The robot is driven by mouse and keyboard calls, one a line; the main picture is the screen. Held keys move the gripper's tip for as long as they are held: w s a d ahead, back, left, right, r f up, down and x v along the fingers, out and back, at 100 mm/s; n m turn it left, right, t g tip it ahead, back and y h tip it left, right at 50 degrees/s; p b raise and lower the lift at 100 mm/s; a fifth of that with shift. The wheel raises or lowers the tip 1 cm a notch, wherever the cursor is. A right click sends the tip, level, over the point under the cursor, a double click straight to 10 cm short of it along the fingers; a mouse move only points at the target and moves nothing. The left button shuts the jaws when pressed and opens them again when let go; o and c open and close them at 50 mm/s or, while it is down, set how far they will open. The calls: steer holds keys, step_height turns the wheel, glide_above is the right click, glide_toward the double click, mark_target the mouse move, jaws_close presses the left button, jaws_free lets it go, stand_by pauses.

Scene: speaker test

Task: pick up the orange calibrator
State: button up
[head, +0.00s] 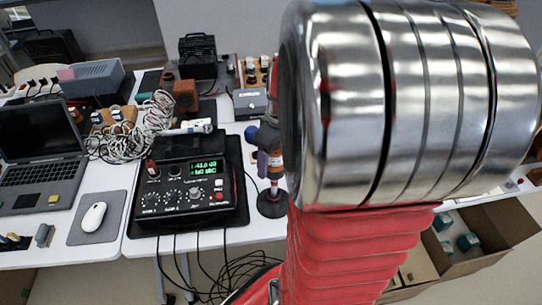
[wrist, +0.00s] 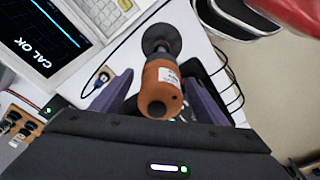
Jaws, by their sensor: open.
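The orange calibrator (wrist: 163,98) is in the middle of the wrist view. It is a rounded orange body with a white label and a dark round part at its far end. My gripper (wrist: 159,78) is open, with one purple-grey finger on each side of the calibrator. I see no clear grip on it; gaps show beside the body.
In the wrist view a screen (wrist: 38,42) reading "CAL OK" is at upper left, and cables lie to the right. In the head view a black box with a green display (head: 190,190), a laptop (head: 42,145), a mouse (head: 94,216) and a small stand (head: 271,204) occupy the white table.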

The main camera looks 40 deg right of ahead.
steer(key=shift+c, duration=0.4)
steer(key=c, duration=1.4)
steer(key=shift+o, duration=0.2)
steer(key=shift+r, duration=0.15)
step_height(320, 180, up, 10)
steer(key=shift+f, duration=0.1)
